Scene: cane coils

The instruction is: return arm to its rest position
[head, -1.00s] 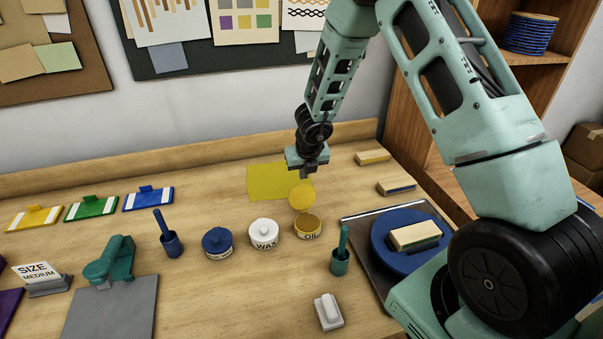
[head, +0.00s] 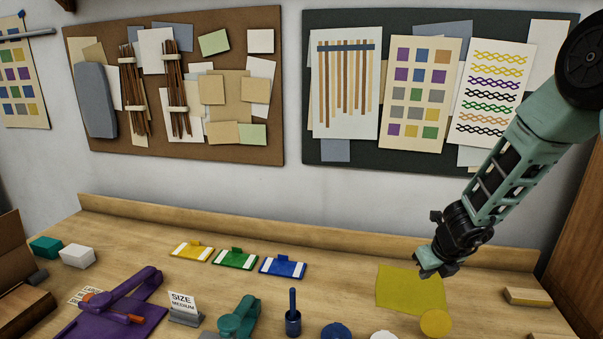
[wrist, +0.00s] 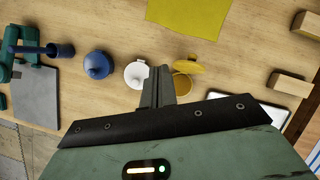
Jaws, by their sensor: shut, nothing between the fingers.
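My arm comes in from the right in the head view, with my gripper (head: 428,268) hanging above the workbench (head: 340,268), over the yellow cloth (head: 394,289). In the wrist view my gripper (wrist: 161,72) has its fingers together and empty. Beyond the fingers, below, are the white jar (wrist: 136,74) and the oil pot (wrist: 183,85) with its yellow lid (wrist: 189,64) raised. The fingers look apart from both.
A purple tool (head: 122,295), a size sign (head: 184,306) and a blue pot with a stick (head: 293,318) stand further left. Pinboards hang on the wall behind.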

